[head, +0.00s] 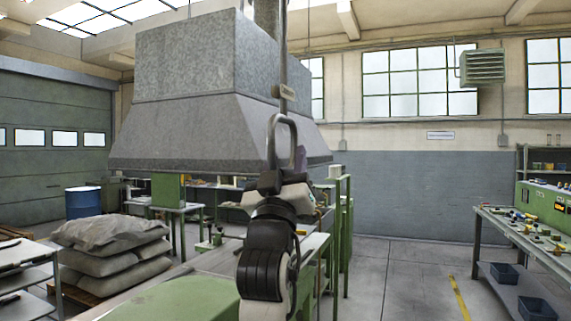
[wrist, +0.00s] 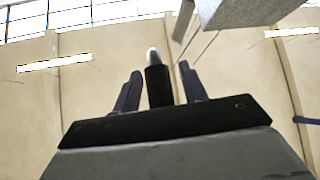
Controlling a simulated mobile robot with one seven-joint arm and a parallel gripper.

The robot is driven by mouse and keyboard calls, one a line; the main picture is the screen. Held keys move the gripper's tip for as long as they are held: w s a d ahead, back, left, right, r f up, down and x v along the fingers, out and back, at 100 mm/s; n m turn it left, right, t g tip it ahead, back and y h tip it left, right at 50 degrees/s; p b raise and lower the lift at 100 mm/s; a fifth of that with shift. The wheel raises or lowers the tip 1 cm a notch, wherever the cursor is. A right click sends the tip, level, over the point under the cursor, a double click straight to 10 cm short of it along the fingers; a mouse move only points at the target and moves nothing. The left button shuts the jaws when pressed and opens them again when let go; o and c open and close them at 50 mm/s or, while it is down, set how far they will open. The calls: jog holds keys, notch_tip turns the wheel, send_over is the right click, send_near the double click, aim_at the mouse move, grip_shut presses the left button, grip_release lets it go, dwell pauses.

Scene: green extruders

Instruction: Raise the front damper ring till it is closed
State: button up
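Any contact with the ring is unclear.
A large grey hood (head: 190,125) hangs behind the rod; its edge also shows in the wrist view (wrist: 245,12). Green benches stand below. Sacks (head: 110,250) and a blue drum (head: 83,202) are at left, a table (head: 525,238) at right. The right-hand floor is mostly clear.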

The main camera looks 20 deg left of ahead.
jog(key=shift+f, duration=0.1)
jog(key=shift+s+f+b, duration=0.3)
jog(key=shift+f+b, duration=0.05)
jog(key=shift+f, duration=0.05)
jog(key=b+v, duration=0.5)
jog(key=v, duration=0.7)
jog(key=shift+s+f, duration=0.2)
jog(key=shift+s, duration=0.05)
